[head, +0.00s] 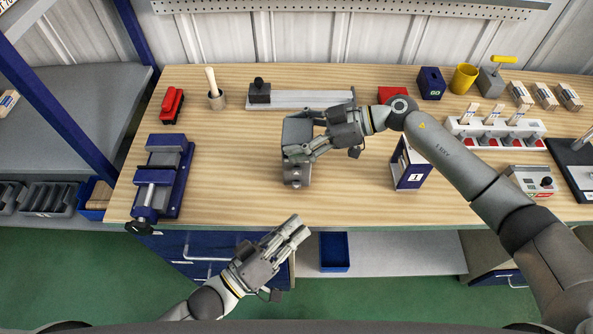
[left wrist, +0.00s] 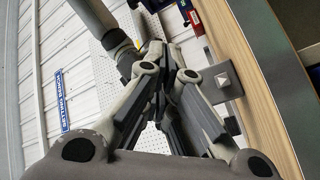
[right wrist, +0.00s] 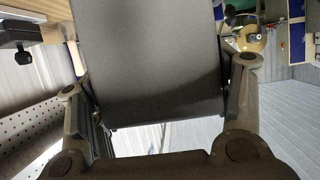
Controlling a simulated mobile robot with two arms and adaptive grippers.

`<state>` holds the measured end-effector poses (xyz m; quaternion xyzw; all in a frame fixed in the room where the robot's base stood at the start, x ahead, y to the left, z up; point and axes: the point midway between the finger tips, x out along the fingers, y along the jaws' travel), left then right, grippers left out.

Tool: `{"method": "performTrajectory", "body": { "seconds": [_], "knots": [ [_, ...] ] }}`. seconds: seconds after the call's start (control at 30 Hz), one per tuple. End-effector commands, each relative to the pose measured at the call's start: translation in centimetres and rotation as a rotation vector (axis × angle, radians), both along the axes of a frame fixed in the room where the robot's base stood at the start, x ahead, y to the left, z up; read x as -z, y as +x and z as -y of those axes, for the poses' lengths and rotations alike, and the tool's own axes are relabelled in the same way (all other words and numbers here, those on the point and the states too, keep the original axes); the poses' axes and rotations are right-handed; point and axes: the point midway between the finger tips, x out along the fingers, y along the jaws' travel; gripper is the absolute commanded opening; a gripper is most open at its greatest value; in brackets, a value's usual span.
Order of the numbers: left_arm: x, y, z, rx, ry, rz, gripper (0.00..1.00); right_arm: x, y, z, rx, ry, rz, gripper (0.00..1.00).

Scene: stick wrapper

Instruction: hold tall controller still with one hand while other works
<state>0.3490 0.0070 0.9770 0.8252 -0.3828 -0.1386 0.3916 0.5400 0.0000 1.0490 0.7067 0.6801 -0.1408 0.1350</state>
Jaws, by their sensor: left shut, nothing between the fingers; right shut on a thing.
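The tall controller (head: 296,133) is a grey box-shaped body standing on the middle of the wooden bench, with a smaller grey block with metal fittings at its front foot. My right gripper (head: 292,153) is shut on it, reaching in from the right. In the right wrist view the controller's broad dark grey body (right wrist: 150,60) fills the space between the fingers. My left gripper (head: 302,228) is shut and empty, in front of the bench edge and apart from the controller. The right fingers hide part of the controller in the head view.
A blue vise (head: 162,178) is at the left. A grey rail with a black slider (head: 305,99) lies behind the controller. A blue-and-white stand marked 1 (head: 411,168) is to the right, below my right arm. The bench between vise and controller is clear.

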Motion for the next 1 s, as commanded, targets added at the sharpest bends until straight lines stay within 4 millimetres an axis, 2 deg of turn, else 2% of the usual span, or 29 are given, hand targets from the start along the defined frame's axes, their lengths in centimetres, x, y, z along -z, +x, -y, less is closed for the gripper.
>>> {"method": "performTrajectory", "body": {
  "seconds": [0.27, 0.7, 1.0],
  "knots": [
    [0.0, 0.5, 0.0, 0.000, 0.000, 0.000, 0.00, -0.1, 0.0, 0.0, 0.000, 0.001, 0.001, 0.34],
    [0.0, 6.2, 0.3, 0.000, 0.001, 0.003, 0.00, -0.1, 0.0, 0.0, 0.000, 0.001, 0.001, 0.34],
    [0.0, 8.6, 0.4, 0.001, -0.001, 0.001, 0.00, -0.1, 0.0, 0.0, 0.001, 0.001, 0.001, 0.34]
  ]
}}
